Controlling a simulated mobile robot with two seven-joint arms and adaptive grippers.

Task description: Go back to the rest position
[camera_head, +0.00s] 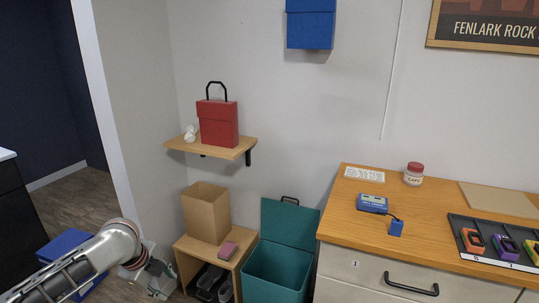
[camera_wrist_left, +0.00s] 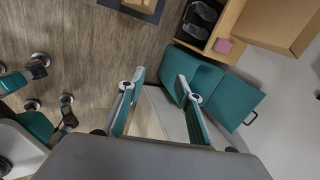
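In the left wrist view the two teal fingers of this gripper (camera_wrist_left: 160,82) stand apart. I see nothing held between them; a pale surface and the floor show through the gap. The gripper points down.
An open teal bin (camera_head: 275,270) and a wooden shelf unit (camera_head: 213,249) with a cardboard box (camera_head: 206,213) stand right of the gripper. A blue box (camera_head: 66,243) is behind the arm. The wooden counter (camera_head: 440,228) is farther right. A red box (camera_head: 217,123) sits on the wall shelf.

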